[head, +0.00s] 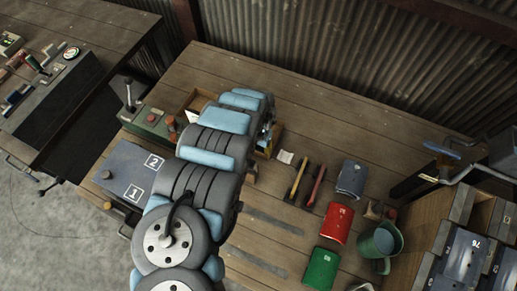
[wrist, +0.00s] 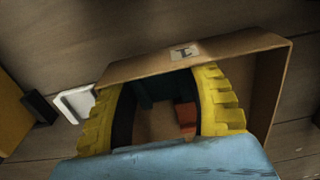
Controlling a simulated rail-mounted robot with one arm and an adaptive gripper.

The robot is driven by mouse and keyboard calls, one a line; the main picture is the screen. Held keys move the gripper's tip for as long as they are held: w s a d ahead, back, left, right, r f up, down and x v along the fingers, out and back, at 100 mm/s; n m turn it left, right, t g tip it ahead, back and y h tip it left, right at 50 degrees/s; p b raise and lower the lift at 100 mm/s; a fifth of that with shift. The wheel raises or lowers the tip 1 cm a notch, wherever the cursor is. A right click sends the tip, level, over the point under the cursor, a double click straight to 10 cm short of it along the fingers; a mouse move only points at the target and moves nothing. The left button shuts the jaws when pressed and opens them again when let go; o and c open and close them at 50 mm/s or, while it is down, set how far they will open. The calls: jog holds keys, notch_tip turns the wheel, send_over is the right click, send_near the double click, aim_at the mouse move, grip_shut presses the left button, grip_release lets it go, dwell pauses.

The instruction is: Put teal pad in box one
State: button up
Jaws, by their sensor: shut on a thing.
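My gripper (wrist: 162,100) has yellow ribbed fingers with dark inner faces, over an open box in the wrist view. A dark teal piece (wrist: 160,88) shows in shadow between the fingers, and I take it for the teal pad in their grip. Its outline is unclear. The brown box (wrist: 272,82) has a small pale label (wrist: 184,50) on its near-top wall; the mark on it is hard to read. In the head view my arm hides the gripper, the pad and most of the box area; a brown box wall (head: 199,98) shows behind it.
A reddish block (wrist: 187,115) shows low between the fingers. A white piece (wrist: 76,103) lies left of the box. Right of my arm are hammer-like tools (head: 297,182), a blue-grey pad (head: 352,179), a red pad (head: 336,222), a green pad (head: 321,268) and a green mug (head: 379,242).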

aim_at(259, 149)
jog(key=shift+w+f, duration=0.1)
jog(key=shift+f, duration=0.25)
jog(key=o, duration=0.8)
jog(key=shift+o, duration=0.2)
jog(key=shift+r, duration=0.1)
notch_tip(259, 149, up, 12)
jog(key=p, duration=0.4)
jog(key=shift+r, duration=0.2)
